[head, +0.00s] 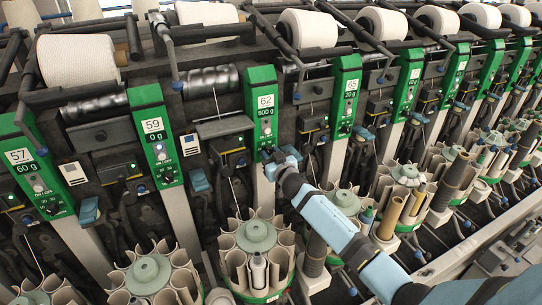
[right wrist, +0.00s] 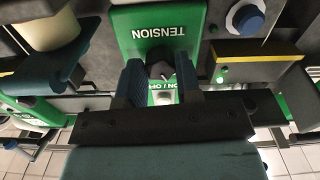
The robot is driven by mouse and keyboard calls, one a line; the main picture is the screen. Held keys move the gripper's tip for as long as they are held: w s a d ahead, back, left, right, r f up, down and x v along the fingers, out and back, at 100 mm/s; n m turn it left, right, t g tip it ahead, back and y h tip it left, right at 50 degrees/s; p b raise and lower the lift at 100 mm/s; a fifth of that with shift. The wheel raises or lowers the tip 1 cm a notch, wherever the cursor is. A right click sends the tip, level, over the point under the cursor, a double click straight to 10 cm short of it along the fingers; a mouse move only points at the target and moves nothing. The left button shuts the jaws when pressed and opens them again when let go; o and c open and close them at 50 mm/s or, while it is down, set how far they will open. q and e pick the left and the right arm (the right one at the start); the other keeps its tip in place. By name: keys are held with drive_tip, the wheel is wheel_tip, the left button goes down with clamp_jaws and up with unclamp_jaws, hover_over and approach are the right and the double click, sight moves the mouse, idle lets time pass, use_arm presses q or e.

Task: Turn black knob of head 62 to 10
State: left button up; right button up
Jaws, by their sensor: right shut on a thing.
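The green panel of head 62 (head: 262,100) stands in the middle of the head view. Its white label reads 62 and its display (head: 264,112) reads 500 g. My right gripper (head: 276,158) is at the lower end of this panel, its arm reaching in from the lower right. In the right wrist view, the black knob (right wrist: 160,70) with a pale mark sits between the two dark fingers of my right gripper (right wrist: 160,77), below the upside-down word TENSION. The gripper is shut on the knob. In the head view the gripper hides the knob. My left gripper is out of view.
Panels of head 59 (head: 154,135), showing 0 g, and head 65 (head: 345,90), showing 20 g, flank head 62. A blue round knob (right wrist: 248,22) is near the gripper.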

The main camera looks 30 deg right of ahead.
drive_tip(key=n, duration=0.4)
drive_tip(key=shift+n, duration=0.4)
drive_tip(key=n, duration=0.5)
idle(0.5)
drive_tip(key=o, duration=0.9)
